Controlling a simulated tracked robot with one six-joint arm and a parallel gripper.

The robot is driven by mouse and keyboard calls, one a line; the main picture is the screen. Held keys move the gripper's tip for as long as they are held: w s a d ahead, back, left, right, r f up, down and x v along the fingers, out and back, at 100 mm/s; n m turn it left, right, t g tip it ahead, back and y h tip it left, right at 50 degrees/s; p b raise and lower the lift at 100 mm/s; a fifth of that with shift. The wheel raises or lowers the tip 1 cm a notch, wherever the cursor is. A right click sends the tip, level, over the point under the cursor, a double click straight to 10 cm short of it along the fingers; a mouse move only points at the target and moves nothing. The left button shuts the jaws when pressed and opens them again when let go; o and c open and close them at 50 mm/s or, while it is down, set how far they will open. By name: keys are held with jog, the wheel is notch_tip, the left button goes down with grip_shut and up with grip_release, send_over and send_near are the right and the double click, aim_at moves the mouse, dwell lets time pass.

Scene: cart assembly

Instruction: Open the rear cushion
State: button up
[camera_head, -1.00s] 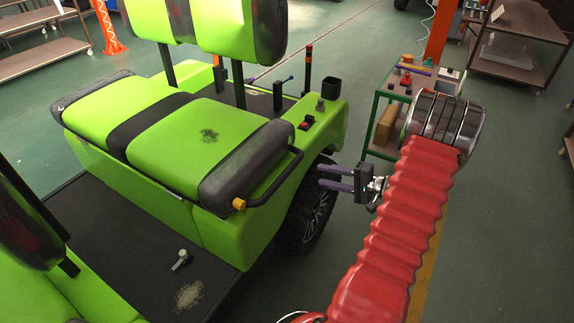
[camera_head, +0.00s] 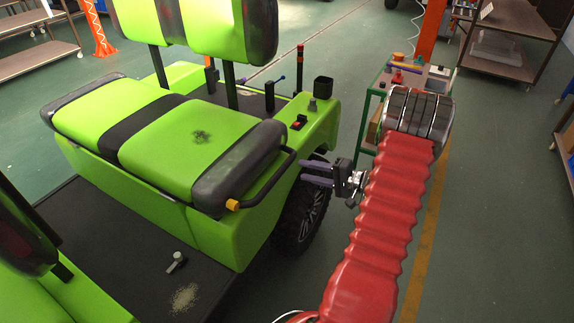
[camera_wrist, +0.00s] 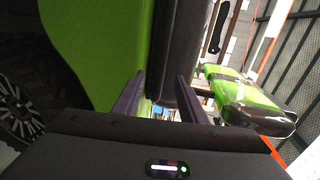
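The rear cushion (camera_head: 190,137) is the green seat pad with a black middle stripe, a dark scuff and dark rounded ends. It lies flat and closed on the green cart body. In the wrist view the open fingers (camera_wrist: 158,98) point at the green body and the dark cushion end (camera_wrist: 175,55).
A green backrest (camera_head: 205,28) on black posts rises behind the cushion. Levers and a black cup (camera_head: 323,85) stand on the cart's right side panel. A tool trolley (camera_head: 372,105) stands behind my arm.

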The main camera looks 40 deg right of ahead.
aim_at(284, 166)
jog(key=x, duration=0.9)
jog(key=shift+w+a, duration=0.1)
jog(key=shift+w, duration=0.2)
jog(key=shift+c, duration=0.7)
grip_shut()
